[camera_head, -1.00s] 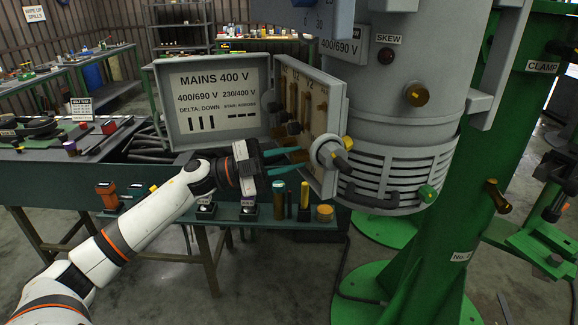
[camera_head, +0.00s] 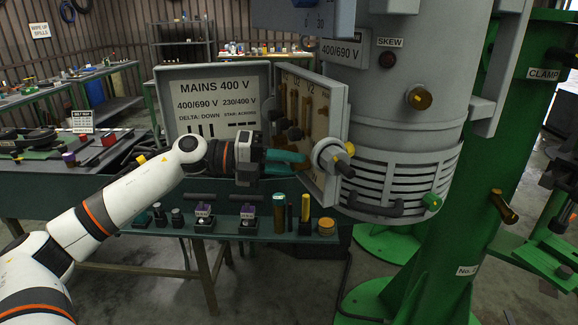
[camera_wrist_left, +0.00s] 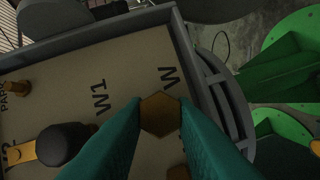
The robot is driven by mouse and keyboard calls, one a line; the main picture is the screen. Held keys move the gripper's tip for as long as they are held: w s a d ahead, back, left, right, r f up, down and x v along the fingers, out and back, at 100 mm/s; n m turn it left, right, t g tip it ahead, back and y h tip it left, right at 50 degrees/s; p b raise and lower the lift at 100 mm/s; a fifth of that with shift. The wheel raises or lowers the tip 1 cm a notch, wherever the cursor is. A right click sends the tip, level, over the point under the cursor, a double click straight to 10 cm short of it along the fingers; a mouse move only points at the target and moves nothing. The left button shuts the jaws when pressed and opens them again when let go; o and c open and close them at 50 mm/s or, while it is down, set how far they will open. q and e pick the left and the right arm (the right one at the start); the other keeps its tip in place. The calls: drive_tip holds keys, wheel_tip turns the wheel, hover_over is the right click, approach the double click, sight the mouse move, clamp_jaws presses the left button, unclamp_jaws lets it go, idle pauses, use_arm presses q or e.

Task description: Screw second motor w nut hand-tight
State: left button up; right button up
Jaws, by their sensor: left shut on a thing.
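The motor terminal box (camera_head: 339,112) stands open on the grey motor housing, with its terminal board (camera_head: 308,120) facing left. My left gripper (camera_head: 303,163) reaches the board's lower part from the left. In the left wrist view, its teal fingers (camera_wrist_left: 160,118) are shut on a brass hex nut (camera_wrist_left: 161,115) beside the letter W on the board (camera_wrist_left: 60,85). Whether the nut sits on a stud is hidden beneath it. A dark round cap (camera_wrist_left: 65,145) on a brass link is left of the fingers. My right gripper does not show.
The box lid (camera_head: 216,100), marked MAINS 400 V, is behind my left arm. A bench shelf (camera_head: 265,232) below carries several small parts, including a teal cylinder (camera_head: 279,214). The green stand (camera_head: 430,255) is to the right.

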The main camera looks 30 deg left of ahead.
use_arm(q)
drive_tip(key=shift+m+y, duration=0.3)
drive_tip(key=shift+m, duration=0.3)
drive_tip(key=o, duration=1)
